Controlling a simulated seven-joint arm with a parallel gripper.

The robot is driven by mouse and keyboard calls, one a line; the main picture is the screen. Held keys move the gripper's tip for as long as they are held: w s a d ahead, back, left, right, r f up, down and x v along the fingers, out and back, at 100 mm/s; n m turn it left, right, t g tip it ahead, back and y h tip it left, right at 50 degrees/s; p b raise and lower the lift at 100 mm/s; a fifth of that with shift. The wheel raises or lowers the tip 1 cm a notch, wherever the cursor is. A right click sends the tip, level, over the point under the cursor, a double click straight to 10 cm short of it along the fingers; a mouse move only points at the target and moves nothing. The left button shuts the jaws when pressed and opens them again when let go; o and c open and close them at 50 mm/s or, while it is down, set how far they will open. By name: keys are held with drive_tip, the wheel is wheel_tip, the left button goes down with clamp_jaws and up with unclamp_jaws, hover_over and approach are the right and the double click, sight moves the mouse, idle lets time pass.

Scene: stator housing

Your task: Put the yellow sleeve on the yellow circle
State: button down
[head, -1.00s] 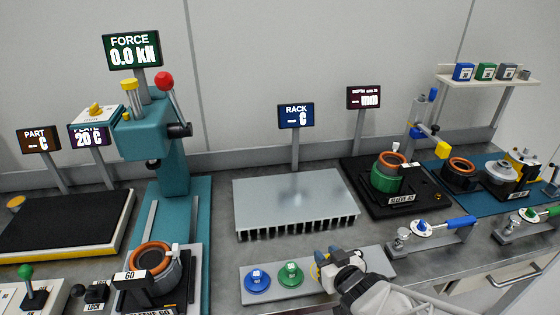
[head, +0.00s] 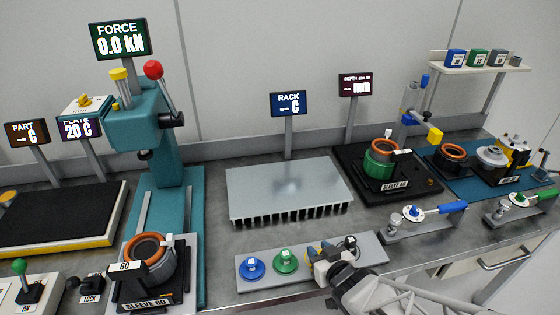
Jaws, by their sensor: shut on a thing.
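My gripper (head: 318,254) is at the bottom middle of the head view, low over the right part of a grey plate. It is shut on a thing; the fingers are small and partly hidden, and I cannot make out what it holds. Blue and yellow bits show at its tip. I cannot clearly pick out a yellow sleeve. A yellow-orange round patch (head: 8,194) shows at the far left edge, cut by the frame; I cannot tell if it is the yellow circle. A yellow part (head: 516,146) stands on the blue mat at the far right.
The grey plate (head: 300,262) bears a blue puck (head: 252,267), a green puck (head: 286,260) and a small black-and-white item (head: 350,242). A finned rack (head: 288,188) stands behind. The teal press (head: 150,140) rises left; the green sleeve fixture (head: 378,165) stands right.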

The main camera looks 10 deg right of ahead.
drive_tip(key=c, duration=0.8)
unclamp_jaws()
drive_tip(key=shift+f, duration=0.1)
drive_tip(key=shift+s+d+r, duration=0.1)
drive_tip(key=shift+s+r, duration=0.15)
drive_tip(key=shift+v, duration=4.7)
drive_tip(key=shift+v, duration=1)
drive_tip(key=shift+r, duration=0.1)
